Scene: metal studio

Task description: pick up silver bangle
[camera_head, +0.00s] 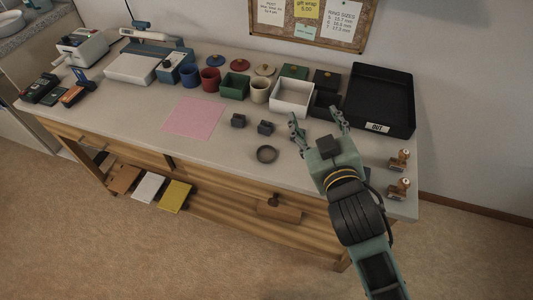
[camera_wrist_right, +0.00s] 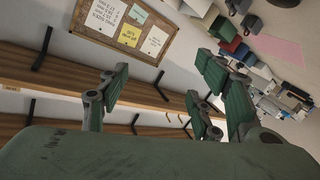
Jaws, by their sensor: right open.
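A dark grey ring-shaped bangle (camera_head: 267,154) lies flat near the front edge of the table (camera_head: 210,128), left of my right gripper. My right gripper (camera_head: 318,118) is open and empty over the right part of the table, its fingers pointing toward the back. Its spread fingers also show in the right wrist view (camera_wrist_right: 160,95), with nothing between them. The bangle does not show clearly in the right wrist view. My left gripper is in neither view.
A white open box (camera_head: 292,96) and a black tray (camera_head: 382,98) stand behind my right gripper. Two small dark blocks (camera_head: 265,128) sit behind the bangle. A pink sheet (camera_head: 195,117) lies farther left. Stamps (camera_head: 398,188) stand at the right edge.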

